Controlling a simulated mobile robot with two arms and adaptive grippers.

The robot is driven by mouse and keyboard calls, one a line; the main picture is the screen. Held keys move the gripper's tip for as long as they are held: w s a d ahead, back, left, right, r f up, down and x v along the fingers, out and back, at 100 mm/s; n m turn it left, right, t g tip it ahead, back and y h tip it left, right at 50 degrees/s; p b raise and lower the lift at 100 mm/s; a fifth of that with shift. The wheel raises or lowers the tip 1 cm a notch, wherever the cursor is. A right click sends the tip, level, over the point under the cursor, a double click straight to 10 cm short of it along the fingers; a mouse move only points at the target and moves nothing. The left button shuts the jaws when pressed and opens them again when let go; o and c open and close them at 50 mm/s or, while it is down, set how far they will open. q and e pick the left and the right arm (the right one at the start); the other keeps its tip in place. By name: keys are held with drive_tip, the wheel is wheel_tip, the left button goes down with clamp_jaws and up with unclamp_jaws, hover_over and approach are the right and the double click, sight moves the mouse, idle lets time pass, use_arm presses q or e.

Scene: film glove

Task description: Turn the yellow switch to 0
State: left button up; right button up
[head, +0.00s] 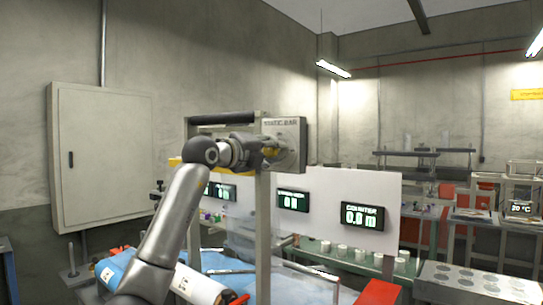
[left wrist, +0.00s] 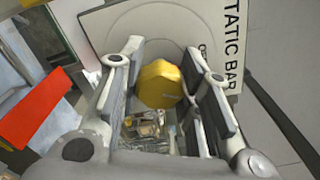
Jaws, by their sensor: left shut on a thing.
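The yellow switch (left wrist: 160,84) is a rounded, faceted knob on a light box labelled "STATIC BAR" (left wrist: 232,45). In the left wrist view my left gripper (left wrist: 165,66) has one finger on each side of the knob and is shut on it. In the head view the box (head: 291,130) is mounted on a frame, and my left gripper (head: 268,147) reaches it from the left. A little of the yellow switch (head: 271,152) shows there beside the fingers. The switch's position marks are mostly hidden, so I cannot read its setting. My right gripper is out of view.
A counter display (head: 363,216) reads 0.0 m on a white panel, with an "ON" display (head: 292,201) to its left. The frame post (head: 263,230) stands below the box. A grey cabinet (head: 100,155) hangs on the left wall. White rolls lie below my arm.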

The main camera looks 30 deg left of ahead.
use_arm(q)
drive_tip(key=n+b, duration=0.1)
drive_tip(key=n, duration=0.4)
drive_tip(key=shift+n, duration=0.3)
idle(0.4)
drive_tip(key=o, duration=1)
drive_tip(key=shift+a, duration=0.15)
drive_tip(key=shift+s, duration=0.1)
drive_tip(key=s, duration=0.8)
drive_tip(key=s+a, duration=0.1)
drive_tip(key=s, duration=0.3)
drive_tip(key=shift+w, duration=0.1)
